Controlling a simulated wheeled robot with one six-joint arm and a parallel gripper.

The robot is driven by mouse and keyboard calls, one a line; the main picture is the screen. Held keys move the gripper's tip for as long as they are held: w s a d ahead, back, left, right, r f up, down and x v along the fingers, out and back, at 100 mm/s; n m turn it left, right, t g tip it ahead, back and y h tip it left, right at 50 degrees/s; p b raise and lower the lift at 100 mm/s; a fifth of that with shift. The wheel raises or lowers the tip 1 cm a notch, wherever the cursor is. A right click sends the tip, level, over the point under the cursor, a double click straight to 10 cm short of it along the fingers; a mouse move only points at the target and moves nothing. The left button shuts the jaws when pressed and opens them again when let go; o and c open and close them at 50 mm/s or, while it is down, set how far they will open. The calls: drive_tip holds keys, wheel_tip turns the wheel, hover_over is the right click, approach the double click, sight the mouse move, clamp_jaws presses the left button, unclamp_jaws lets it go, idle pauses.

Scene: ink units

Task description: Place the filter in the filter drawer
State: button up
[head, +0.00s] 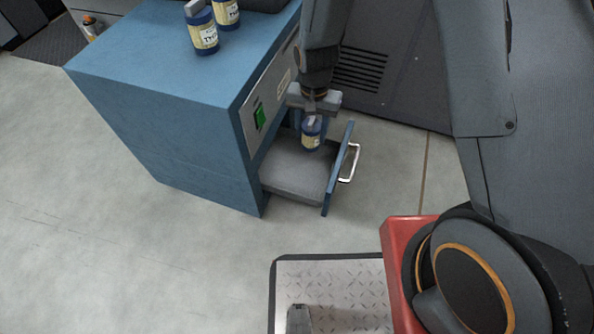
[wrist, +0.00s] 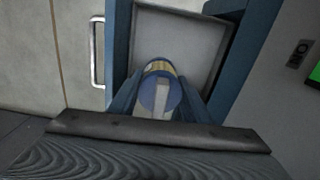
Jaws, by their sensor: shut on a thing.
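The filter (head: 312,134) is a blue canister with a cream label and a grey handle on top. My gripper (head: 311,116) is shut on it and holds it upright over the open filter drawer (head: 290,181). In the wrist view the filter (wrist: 160,92) shows between the two blue fingers of my gripper (wrist: 158,100), with the grey drawer floor (wrist: 182,38) beyond it. The drawer is pulled out of the blue cabinet and looks empty. I cannot tell whether the filter's base touches the drawer floor.
The blue cabinet (head: 170,60) carries two similar canisters (head: 203,33) (head: 227,12) on its top. The drawer front has a metal handle (head: 350,163). A green screen (head: 260,118) is on the cabinet's front. Dark grey machinery (head: 390,70) stands behind the drawer. The floor at left is clear.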

sight(304, 138)
drive_tip(key=f, duration=0.1)
drive_tip(key=a+f+b, duration=0.2)
drive_tip(key=f, duration=0.1)
drive_tip(key=shift+w, duration=0.3)
wheel_tip(304, 138, down, 10)
drive_tip(key=b, duration=0.4)
drive_tip(key=shift+r+b, duration=0.1)
drive_tip(key=shift+b, duration=0.2)
drive_tip(key=shift+r, duration=0.1)
drive_tip(key=o, duration=1.1)
